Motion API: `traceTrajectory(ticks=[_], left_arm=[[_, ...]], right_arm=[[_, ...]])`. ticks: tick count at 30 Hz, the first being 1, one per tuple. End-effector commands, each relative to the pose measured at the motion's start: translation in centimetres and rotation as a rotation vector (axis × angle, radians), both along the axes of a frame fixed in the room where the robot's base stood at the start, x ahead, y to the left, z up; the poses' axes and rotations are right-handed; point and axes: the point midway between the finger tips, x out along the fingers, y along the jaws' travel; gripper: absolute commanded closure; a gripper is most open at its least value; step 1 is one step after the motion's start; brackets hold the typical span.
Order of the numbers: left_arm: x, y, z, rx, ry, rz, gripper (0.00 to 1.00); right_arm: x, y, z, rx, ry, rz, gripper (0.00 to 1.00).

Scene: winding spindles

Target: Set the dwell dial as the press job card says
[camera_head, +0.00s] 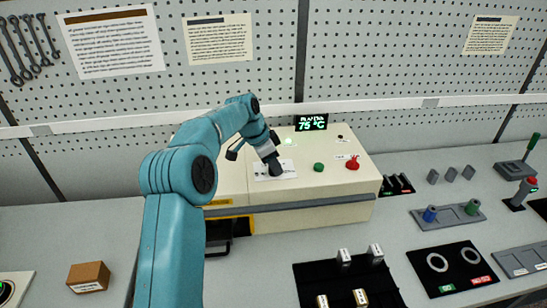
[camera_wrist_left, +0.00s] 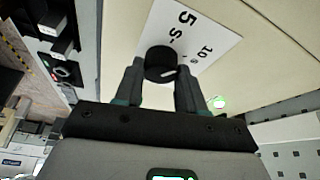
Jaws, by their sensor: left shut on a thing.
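The dwell dial is a round black knob (camera_wrist_left: 158,62) on a white scale plate (camera_wrist_left: 192,40) printed with 5 and 10 marks. A pale line shows on the knob's edge. My left gripper (camera_wrist_left: 160,78) has one finger on each side of the knob and is shut on it. In the head view my left gripper (camera_head: 273,165) reaches down onto the top of the cream press (camera_head: 310,208), and the knob is mostly hidden there. Printed sheets hang on the pegboard: a white one (camera_head: 112,42) and cream ones (camera_head: 219,38) (camera_head: 490,35). Their small text is unreadable, so I cannot tell which is the job card.
The press bears a display (camera_head: 311,122) reading 75 °C, a green button (camera_head: 318,167) and a red knob (camera_head: 352,163), right of my gripper. A brown box (camera_head: 88,276) stands front left. Black trays and fixtures fill the right bench.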

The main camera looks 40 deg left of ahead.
Motion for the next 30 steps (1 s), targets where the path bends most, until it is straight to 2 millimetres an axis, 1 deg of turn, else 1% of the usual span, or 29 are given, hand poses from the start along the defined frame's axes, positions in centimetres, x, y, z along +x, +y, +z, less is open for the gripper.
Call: traceTrajectory(ticks=[1,3,9,15,21,30], left_arm=[[0.05,0.15,0.38,0.001,-0.002,-0.038,0.91],[0.09,0.16,0.32,0.001,-0.003,-0.103,0.91],[0.18,0.29,0.17,0.003,-0.005,-0.263,0.91],[0.21,0.33,0.14,0.004,-0.005,-0.384,0.91],[0.21,0.35,0.16,0.005,-0.005,-0.457,0.91],[0.21,0.38,0.22,0.006,-0.005,-0.491,0.91]], right_arm=[[0.0,-0.01,0.6,0.0,0.0,0.0,0.57],[0.0,0.0,0.82,0.0,0.0,0.0,0.57],[0.0,0.0,1.01,0.0,0.0,0.0,0.57],[0.0,0.0,1.0,0.0,0.0,0.0,0.57],[0.0,0.0,1.0,0.0,0.0,0.0,0.57],[0.0,0.0,1.01,0.0,0.0,0.0,0.57]])
